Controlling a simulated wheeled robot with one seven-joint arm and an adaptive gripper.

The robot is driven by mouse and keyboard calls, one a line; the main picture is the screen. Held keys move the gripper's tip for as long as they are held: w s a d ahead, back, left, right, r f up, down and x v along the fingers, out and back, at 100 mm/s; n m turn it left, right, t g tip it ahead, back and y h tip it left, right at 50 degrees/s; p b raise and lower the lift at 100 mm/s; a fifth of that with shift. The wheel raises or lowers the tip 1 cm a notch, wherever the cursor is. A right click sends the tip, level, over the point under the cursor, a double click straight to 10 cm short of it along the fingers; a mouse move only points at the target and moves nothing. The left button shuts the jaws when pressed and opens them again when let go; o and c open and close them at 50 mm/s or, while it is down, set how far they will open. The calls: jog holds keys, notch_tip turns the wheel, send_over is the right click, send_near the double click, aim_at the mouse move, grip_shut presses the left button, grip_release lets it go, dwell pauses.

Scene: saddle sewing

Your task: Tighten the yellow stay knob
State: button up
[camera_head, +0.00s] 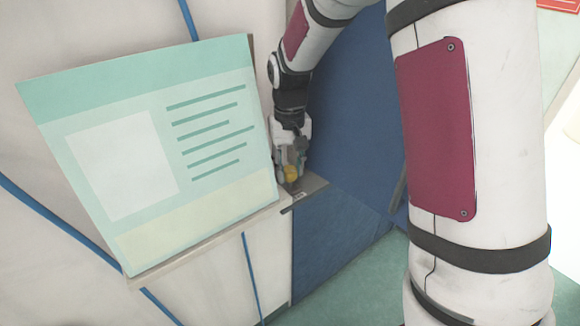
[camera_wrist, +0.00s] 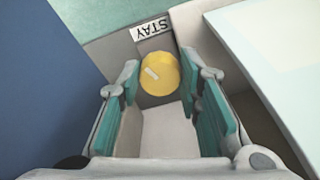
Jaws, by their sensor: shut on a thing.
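The yellow stay knob (camera_wrist: 159,74) is round with a short pale mark on its face.
A large board with a pale green printed sheet (camera_head: 150,150) stands just left of my gripper, and its pale edge (camera_wrist: 275,60) is close on the right in the wrist view. A blue panel (camera_head: 345,110) lies to the right. A grey ledge (camera_head: 308,186) is around the knob.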

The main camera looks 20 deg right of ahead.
aim_at(288, 170)
jog(key=m, duration=0.5)
jog(key=shift+a+m, duration=0.1)
jog(key=shift+m, duration=0.2)
jog(key=m+p, duration=0.1)
jog(key=m, duration=0.3)
jog(key=shift+w+m, duration=0.1)
jog(key=shift+m, duration=0.3)
jog(key=o, duration=1.1)
jog(key=shift+o, duration=0.2)
notch_tip(288, 170, up, 12)
